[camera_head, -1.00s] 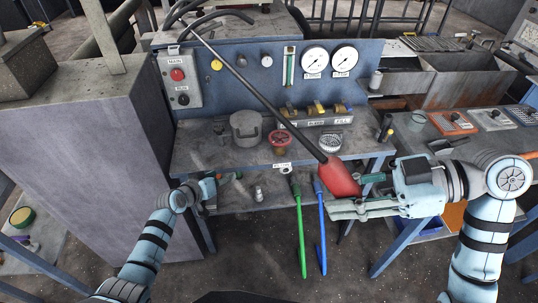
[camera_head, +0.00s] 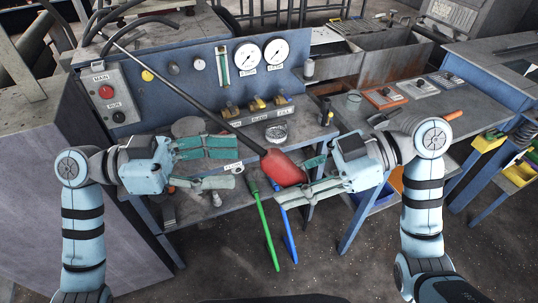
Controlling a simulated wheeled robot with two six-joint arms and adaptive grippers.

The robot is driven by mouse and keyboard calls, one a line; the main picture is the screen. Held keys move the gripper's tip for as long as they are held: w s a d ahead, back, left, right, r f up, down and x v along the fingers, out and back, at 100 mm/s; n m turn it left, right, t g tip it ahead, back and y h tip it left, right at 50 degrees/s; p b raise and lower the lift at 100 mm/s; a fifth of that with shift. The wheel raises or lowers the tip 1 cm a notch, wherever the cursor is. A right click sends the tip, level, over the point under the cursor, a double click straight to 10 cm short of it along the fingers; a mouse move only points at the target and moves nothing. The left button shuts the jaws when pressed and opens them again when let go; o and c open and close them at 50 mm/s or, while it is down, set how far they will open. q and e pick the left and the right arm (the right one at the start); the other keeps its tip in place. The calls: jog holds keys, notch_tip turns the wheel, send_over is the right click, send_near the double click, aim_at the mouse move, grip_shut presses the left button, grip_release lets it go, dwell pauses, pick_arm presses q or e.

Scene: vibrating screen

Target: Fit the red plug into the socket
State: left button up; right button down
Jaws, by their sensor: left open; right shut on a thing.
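The red plug (camera_head: 283,170) hangs in front of the bench edge, tilted, with a black cable running from it up to the left. My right gripper (camera_head: 293,179) is shut on the red plug from the right. My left gripper (camera_head: 238,165) is open and empty, left of the plug and apart from it, its fingers pointing right. It covers part of the bench front and a red valve wheel. A small white label (camera_head: 233,168) sits on the bench edge by its fingertips. I cannot make out the socket.
The blue panel behind has a grey switch box (camera_head: 117,95) and two round gauges (camera_head: 276,52). A glass dish (camera_head: 276,134) stands on the bench. Green (camera_head: 264,230) and blue (camera_head: 287,230) bars slope down below the plug. A side table (camera_head: 440,110) stands right.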

aim_at(292, 160)
pick_arm(q)
jog(key=d, duration=1.1)
jog(key=shift+s+d, duration=0.1)
pick_arm(e)
jog(key=shift+d, duration=0.15)
pick_arm(q)
jog(key=shift+c, duration=0.9)
grip_shut()
pick_arm(e)
jog(key=shift+s, duration=0.1)
jog(key=c, duration=1.2)
grip_release()
